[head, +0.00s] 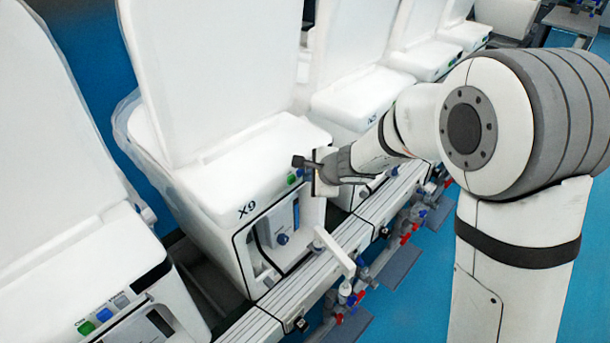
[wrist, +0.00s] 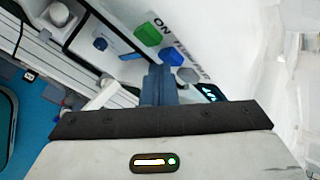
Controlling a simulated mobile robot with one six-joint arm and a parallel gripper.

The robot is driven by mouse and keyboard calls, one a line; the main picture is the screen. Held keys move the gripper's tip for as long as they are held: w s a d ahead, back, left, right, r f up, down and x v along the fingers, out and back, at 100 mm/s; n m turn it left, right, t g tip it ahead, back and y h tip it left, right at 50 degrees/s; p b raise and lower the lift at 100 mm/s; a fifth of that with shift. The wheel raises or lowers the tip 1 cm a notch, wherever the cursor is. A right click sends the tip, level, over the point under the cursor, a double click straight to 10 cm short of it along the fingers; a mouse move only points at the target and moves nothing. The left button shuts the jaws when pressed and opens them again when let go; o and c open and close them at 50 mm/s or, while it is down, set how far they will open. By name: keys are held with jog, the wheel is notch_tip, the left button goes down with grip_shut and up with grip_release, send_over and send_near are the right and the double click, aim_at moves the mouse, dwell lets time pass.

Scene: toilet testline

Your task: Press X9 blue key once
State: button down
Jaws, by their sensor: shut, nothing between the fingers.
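The X9 unit (head: 246,211) is a white toilet seat unit in the middle of the head view. Its green key (head: 291,180) and blue key (head: 299,173) show small on its front edge, just below my gripper's tip. In the wrist view the row holds a green key (wrist: 145,33), the blue key (wrist: 171,54) and a grey key (wrist: 187,75). My gripper (head: 299,162) is shut and empty; its fingers also show in the wrist view (wrist: 158,70). The fingertips appear close to the blue key, but I cannot tell whether they touch it.
A nearer unit (head: 137,313) with its own green, blue and grey keys stands at lower left. Another unit (head: 358,98) stands behind X9. A pale rail (head: 330,250) with red and blue valves runs along the front. Open blue floor (head: 425,285) lies to the right.

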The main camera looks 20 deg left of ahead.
jog(key=shift+s+d, duration=0.25)
jog(key=shift+d, duration=0.35)
jog(key=shift+b, duration=0.3)
jog(key=d, duration=0.1)
jog(key=s+d+b, duration=0.1)
jog(key=d, duration=0.1)
jog(key=s+d, duration=0.1)
jog(key=shift+d, duration=0.3)
dwell(0.3)
